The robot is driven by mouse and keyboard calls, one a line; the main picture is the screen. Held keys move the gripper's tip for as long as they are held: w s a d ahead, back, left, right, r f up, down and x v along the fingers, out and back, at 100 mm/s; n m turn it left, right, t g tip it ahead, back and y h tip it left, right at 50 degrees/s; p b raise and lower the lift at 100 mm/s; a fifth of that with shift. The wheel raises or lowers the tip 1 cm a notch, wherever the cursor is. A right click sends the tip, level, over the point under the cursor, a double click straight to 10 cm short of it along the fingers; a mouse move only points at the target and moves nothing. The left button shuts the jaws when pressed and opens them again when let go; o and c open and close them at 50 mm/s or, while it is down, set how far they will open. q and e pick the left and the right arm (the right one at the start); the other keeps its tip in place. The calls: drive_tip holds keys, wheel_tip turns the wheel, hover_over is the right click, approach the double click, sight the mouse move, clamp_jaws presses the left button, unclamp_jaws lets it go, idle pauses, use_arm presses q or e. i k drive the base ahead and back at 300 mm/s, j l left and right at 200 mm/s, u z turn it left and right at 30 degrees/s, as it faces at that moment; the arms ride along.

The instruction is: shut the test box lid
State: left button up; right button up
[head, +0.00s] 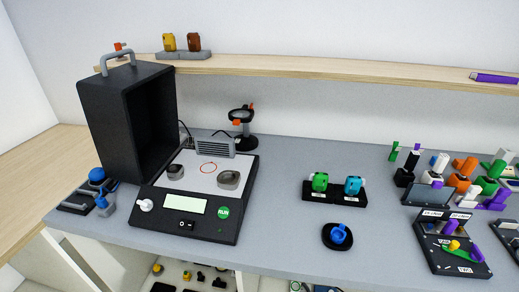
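The test box stands at the left of the bench in the head view. Its black lid (118,125) is open, standing upright on the left side of the base with its hollow side facing right. A grey handle (118,60) is on the lid's top end. The test box base (187,240) has a white top plate (218,178) with two grey round fixtures and a red circle mark. Its front panel carries a white knob, a small screen, a black switch and a green RUN button. Neither of my grippers shows in the head view.
A shelf (340,68) runs along the wall behind the lid. A black ring stand (242,130) stands behind the base. Blue and grey items (98,190) lie left of it. Coloured earpieces on a stand (335,193) and a round pad (337,248) sit to the right.

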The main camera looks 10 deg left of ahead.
sight(130, 109)
drive_tip(key=j+u, duration=0.1)
drive_tip(key=u, duration=0.25)
drive_tip(key=j+u, duration=0.1)
drive_tip(key=u, duration=0.2)
drive_tip(key=k+j+u, duration=0.1)
drive_tip(key=u, duration=0.25)
